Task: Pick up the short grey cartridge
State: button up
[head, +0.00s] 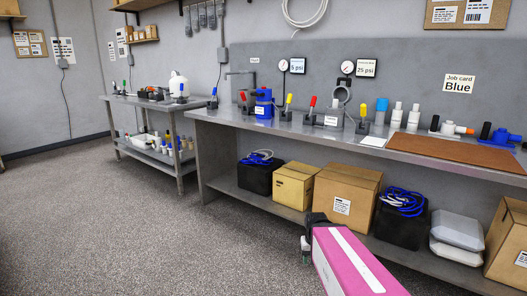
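I cannot single out a short grey cartridge for certain at this size. Two pale grey-white upright cylinders, the left one (397,116) and the right one (413,118), stand side by side on the long bench (225,117). Left of them stands a taller cylinder with a blue top (381,106). A pale fitting with an orange end (448,128) lies farther right. My gripper (306,245) shows as a small dark shape at the bottom centre, beside my pink arm, low in front of the bench and apart from these things. Its fingers are too small and hidden to read.
A brown mat (460,153) covers the bench's right front. Valves with red and yellow handles (309,108) line its back left. Cardboard boxes (345,193) and dark bins with blue tubing (402,215) fill the lower shelf. The floor at left (100,225) is clear.

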aim_at(335, 101)
jog(key=z, duration=0.45)
jog(key=l+u, duration=0.25)
jog(key=l, duration=0.55)
jog(key=i+l+u, duration=0.25)
jog(key=l, duration=0.3)
jog(key=i+l+u, duration=0.25)
jog(key=l, duration=0.4)
jog(key=i+j+z, duration=0.15)
jog(key=j, duration=0.3)
jog(key=j+z, duration=0.15)
jog(key=j, duration=0.25)
